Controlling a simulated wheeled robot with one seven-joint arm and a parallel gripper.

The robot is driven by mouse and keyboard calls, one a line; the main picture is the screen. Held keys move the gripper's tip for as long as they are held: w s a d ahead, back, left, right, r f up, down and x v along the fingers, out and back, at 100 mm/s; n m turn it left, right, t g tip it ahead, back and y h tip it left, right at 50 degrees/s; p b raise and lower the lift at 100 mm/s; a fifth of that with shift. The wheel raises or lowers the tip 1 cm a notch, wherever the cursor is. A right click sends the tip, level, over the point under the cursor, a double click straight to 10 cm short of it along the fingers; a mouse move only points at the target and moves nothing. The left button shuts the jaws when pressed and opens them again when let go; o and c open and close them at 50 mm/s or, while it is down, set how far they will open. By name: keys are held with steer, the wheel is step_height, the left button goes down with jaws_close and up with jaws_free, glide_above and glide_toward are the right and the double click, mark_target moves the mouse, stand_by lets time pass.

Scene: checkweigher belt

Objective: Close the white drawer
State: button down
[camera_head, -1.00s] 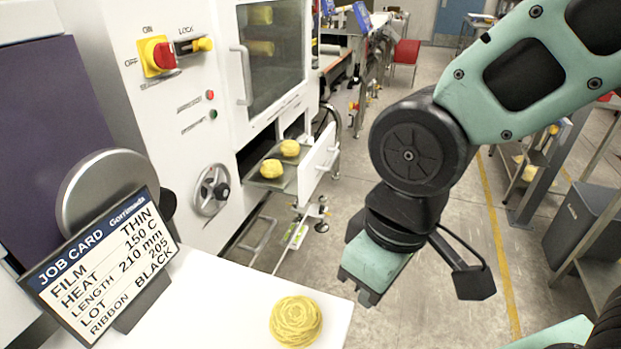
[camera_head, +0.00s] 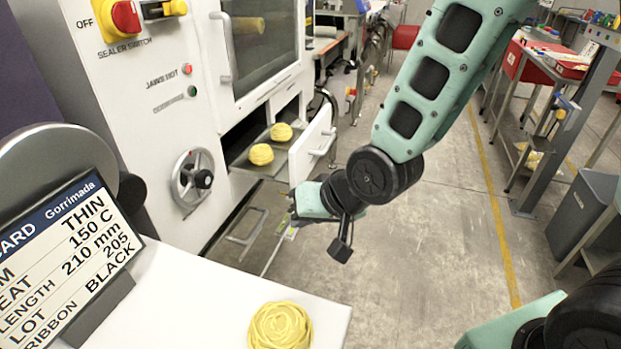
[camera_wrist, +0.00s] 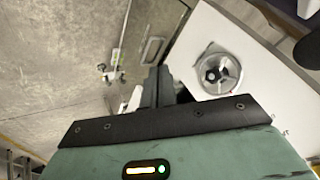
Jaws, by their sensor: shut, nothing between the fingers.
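The white drawer (camera_head: 310,146) stands pulled out of the white machine, below its glass door. It holds two yellow bundles, (camera_head: 261,154) and (camera_head: 281,132), on a dark tray, and its front has a bar handle. My gripper (camera_head: 293,205) is in front of the machine, below and a little left of the drawer front in the head view, apart from it as far as I can tell. In the wrist view my gripper's fingers (camera_wrist: 158,78) are together with nothing between them. A small white part beside them may be the drawer front, but I cannot tell.
A handwheel (camera_head: 194,178) sticks out of the machine's face; it also shows in the wrist view (camera_wrist: 217,74). A white table (camera_head: 190,300) with a yellow bundle (camera_head: 280,327) and a job card (camera_head: 65,255) is in front. The floor right of the drawer is clear.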

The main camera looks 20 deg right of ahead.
steer(key=w+d+f+m+t+y+b, duration=0.1)
steer(key=w+d+f+m+t+b, duration=0.35)
steer(key=w+f+m+t, duration=0.3)
steer(key=w+d+m+t+h+b, duration=0.3)
steer(key=d+m+t, duration=0.1)
steer(key=d+m, duration=0.45)
steer(key=b, duration=0.5)
glide_toward(304, 164)
steer(key=w+d, duration=0.3)
steer(key=w+a, duration=0.2)
steer(key=a, duration=0.1)
steer(key=shift+w+f, duration=0.15)
steer(key=shift+f, duration=0.1)
steer(key=shift+w+a, duration=0.35)
